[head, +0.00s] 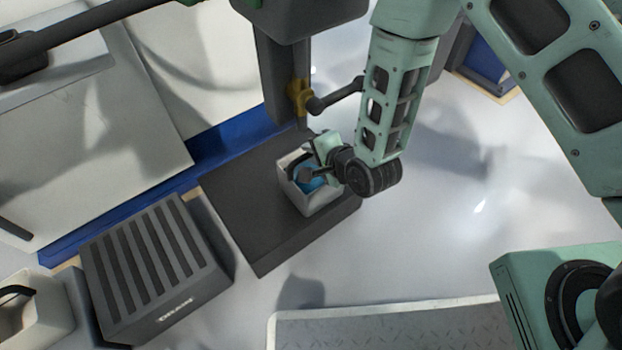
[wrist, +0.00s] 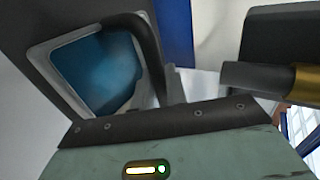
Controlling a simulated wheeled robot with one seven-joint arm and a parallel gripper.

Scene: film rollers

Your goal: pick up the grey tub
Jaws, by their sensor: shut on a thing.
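The grey tub (head: 322,199) is a small, light grey, open box with something blue inside. In the head view it is at the dark platform, in the middle of the picture. My gripper (head: 316,174) is over its top and shut on it; the fingertips are mostly hidden, so I cannot tell just where they hold. The wrist view shows the tub's pale rim (wrist: 47,68), its blue inside and a dark curved handle (wrist: 148,45) close to my gripper. I cannot tell whether its base touches the platform.
The dark platform (head: 250,215) has a column (head: 279,85) with a yellow part and a dark knobbed arm (head: 335,95) close behind the tub. A ribbed dark box (head: 155,270) stands at left. Another pale tub (head: 35,318) is at lower left. Pale floor is clear at right.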

